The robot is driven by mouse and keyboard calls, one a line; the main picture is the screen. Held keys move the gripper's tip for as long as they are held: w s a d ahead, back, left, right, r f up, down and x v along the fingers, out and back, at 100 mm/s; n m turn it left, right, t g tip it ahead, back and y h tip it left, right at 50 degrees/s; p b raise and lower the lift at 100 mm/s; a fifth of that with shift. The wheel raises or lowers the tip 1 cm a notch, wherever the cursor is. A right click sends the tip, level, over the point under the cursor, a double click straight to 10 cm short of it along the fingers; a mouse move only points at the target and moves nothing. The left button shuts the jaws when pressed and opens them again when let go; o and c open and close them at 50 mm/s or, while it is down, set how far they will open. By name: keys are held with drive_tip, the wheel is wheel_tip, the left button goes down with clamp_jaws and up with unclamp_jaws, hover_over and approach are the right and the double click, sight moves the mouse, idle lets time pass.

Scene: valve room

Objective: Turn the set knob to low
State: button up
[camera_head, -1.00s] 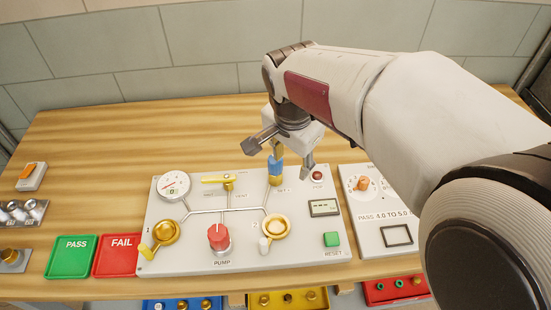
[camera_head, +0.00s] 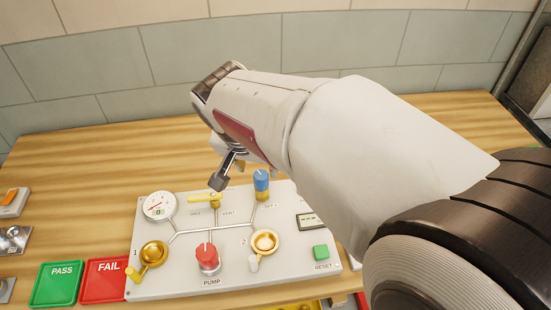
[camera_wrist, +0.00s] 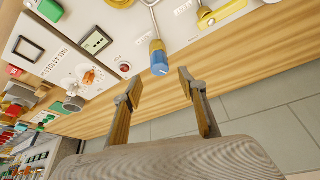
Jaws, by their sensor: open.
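The set knob (camera_head: 262,187) has a blue cap on a gold base and stands at the back edge of the white panel (camera_head: 185,278), above small lettering. In the wrist view the blue cap (camera_wrist: 159,60) is just beyond and between the fingertips, with a gap on both sides. My gripper (camera_wrist: 160,86) is open and empty. In the head view one finger of my gripper (camera_head: 221,180) shows left of the knob, behind the yellow lever; the rest is hidden by my arm. I cannot read the knob's setting.
The panel also carries a gauge (camera_head: 159,206), a yellow lever (camera_head: 206,198), a red pump knob (camera_head: 207,257), two gold valves (camera_head: 154,253) (camera_head: 265,242), a small display (camera_head: 311,221) and a green reset button (camera_head: 321,252). Green (camera_head: 57,284) and red (camera_head: 105,280) trays lie left. Wood behind is clear.

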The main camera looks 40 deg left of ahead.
sight(261, 175)
drive_tip(key=shift+x, duration=3.5)
drive_tip(key=shift+c, duration=0.3)
drive_tip(key=c, duration=1)
